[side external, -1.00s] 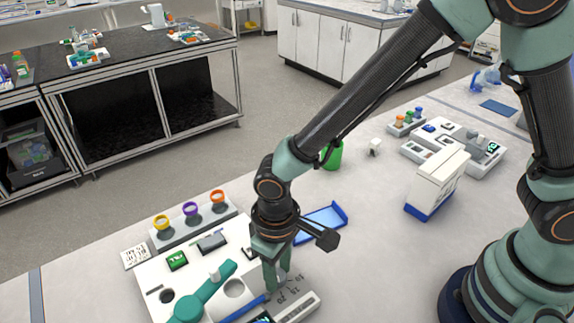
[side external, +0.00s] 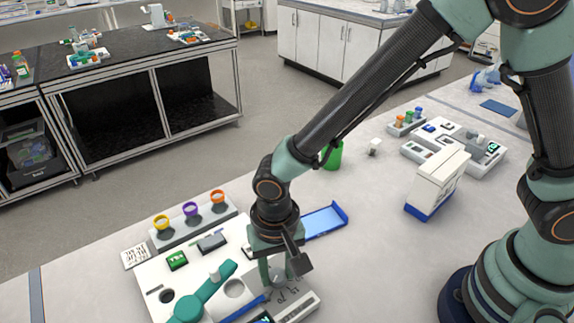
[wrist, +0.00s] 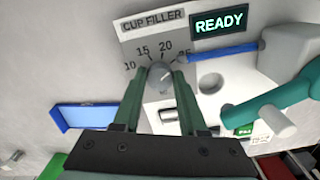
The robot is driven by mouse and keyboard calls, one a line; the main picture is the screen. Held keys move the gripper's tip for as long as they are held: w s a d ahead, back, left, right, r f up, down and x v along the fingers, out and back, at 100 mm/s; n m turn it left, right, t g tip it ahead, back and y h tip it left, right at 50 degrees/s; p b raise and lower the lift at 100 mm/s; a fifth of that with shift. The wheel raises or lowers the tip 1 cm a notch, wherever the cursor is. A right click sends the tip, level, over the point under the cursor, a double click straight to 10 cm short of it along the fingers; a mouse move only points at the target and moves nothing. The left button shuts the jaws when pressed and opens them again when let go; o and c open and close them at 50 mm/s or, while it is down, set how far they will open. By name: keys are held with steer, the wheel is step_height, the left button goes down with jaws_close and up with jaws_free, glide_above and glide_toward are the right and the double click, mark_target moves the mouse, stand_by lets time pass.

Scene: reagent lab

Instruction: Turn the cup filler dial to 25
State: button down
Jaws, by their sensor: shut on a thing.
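The cup filler (wrist: 153,25) carries a printed scale with 10, 15, 20 and 25 around a small grey dial (wrist: 158,76). My gripper (wrist: 160,80) is shut on the dial, with one green finger on each side of it in the wrist view. The 25 mark (wrist: 185,55) lies to the upper right of the dial, partly covered by the right fingertip. I cannot tell exactly which number the dial points to. A display (wrist: 219,23) on the filler reads READY. In the side view my gripper (side external: 278,281) points down at the panel, and the dial is hidden.
A teal lever arm (side external: 207,292) crosses the white panel close by, left of my gripper. A blue tray (side external: 326,221) lies behind it. Coloured cups (side external: 190,210) stand in a holder at the back left. A white box (side external: 437,185) stands to the right.

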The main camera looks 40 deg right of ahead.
mark_target(277, 275)
stand_by(0.5)
steer(key=shift+c, duration=2.2)
jaws_free()
step_height(277, 275, up, 12)
steer(key=shift+r, duration=0.1)
steer(key=d+r+n+t, duration=0.1)
steer(key=d+r, duration=0.3)
steer(key=d, duration=0.8)
steer(key=d+r+n+t, duration=0.2)
steer(key=d+r+t, duration=0.2)
steer(key=d, duration=0.9)
steer(key=shift+d+r+n+t, duration=0.3)
steer(key=shift+r, duration=0.45)
